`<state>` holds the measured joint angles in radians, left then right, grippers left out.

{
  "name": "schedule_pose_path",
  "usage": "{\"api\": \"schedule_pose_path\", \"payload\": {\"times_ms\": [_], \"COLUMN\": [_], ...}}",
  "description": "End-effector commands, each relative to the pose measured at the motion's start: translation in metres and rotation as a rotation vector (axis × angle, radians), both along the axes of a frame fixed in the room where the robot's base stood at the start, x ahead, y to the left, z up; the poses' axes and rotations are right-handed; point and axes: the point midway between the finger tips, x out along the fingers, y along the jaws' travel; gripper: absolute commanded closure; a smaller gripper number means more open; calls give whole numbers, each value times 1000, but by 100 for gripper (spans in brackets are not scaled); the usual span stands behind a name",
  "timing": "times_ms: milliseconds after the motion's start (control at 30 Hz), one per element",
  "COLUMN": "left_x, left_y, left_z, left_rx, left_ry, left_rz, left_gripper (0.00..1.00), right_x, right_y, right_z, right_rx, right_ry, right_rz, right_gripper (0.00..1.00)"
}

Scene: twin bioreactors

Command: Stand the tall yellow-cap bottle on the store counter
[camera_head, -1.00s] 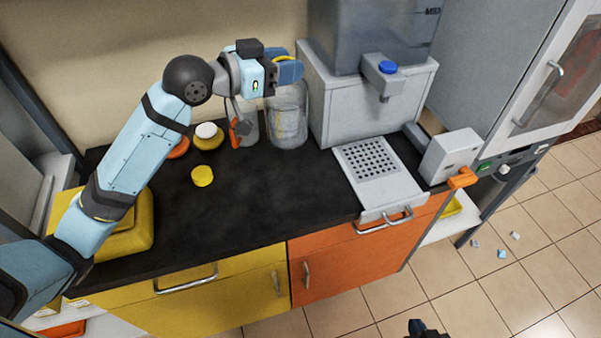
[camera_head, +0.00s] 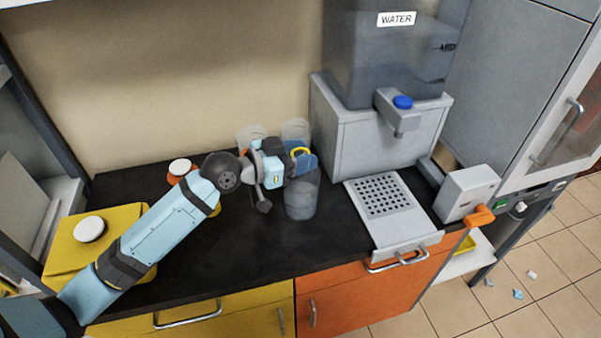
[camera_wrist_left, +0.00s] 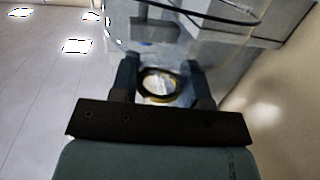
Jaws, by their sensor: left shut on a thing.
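The tall yellow-cap bottle (camera_head: 302,203) is a clear, greyish see-through vessel with a yellow ring at its neck. My left gripper (camera_head: 300,160) is shut on its neck, over the dark counter (camera_head: 250,245) in front of the water dispenser. The bottle looks upright; I cannot tell whether its base touches the counter. In the left wrist view the gripper (camera_wrist_left: 161,85) has a finger on each side of the round, yellow-rimmed neck (camera_wrist_left: 160,101). The fingers hide part of the neck in the head view. My right gripper is out of view.
Two clear vessels (camera_head: 296,130) show behind my arm by the wall. A white-lidded orange jar (camera_head: 181,168) stands left of them. The water dispenser (camera_head: 372,130) and its drip tray (camera_head: 384,196) are right of the bottle. The counter's front middle is clear.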

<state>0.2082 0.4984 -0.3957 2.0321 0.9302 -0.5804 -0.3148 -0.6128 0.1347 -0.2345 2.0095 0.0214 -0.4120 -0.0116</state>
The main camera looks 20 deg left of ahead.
Motion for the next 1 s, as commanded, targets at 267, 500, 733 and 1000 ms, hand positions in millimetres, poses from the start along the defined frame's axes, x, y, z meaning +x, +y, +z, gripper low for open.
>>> {"api": "schedule_pose_path", "payload": {"times_ms": [267, 500, 733, 1000], "left_x": [0, 0, 0, 0], "left_y": [0, 0, 0, 0], "left_z": [-29, -47, -47, -51], "left_rx": [-1, 0, 0, 1], "left_ry": [1, -4, -4, -1], "left_rz": [1, 2, 2, 1], "left_gripper": [100, 100, 100, 32], "right_x": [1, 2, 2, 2], "right_y": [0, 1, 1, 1], "right_z": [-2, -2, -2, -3], "right_rx": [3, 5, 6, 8], "right_ry": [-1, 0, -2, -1], "right_rz": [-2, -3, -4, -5], "right_gripper": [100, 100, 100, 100]}}
